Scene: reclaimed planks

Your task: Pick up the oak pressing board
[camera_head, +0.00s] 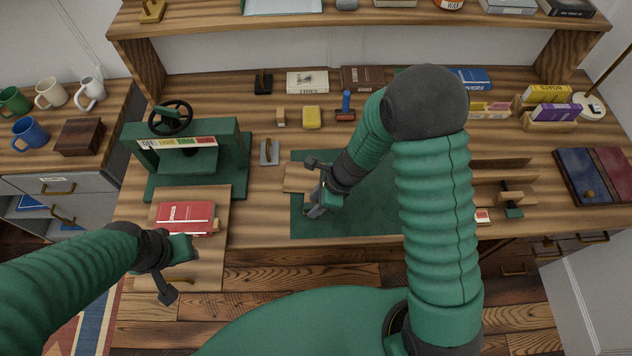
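A light wooden board (296,178), which looks like the oak pressing board, lies at the left edge of the green mat (375,215). Its right part is hidden by my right gripper (314,187). That gripper is low over the board's right end, with its two fingers spread apart. I cannot tell whether they touch the board. My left gripper (172,271) is open and empty, over the wooden panel at the front left, just in front of the red book (184,218).
A green press (190,160) with a black wheel stands on the desk (262,220) at left. A yellow block (312,117), a blue-handled tool (346,103) and books lie behind the mat. Wooden stands (515,163) are at right. My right arm hides part of the mat.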

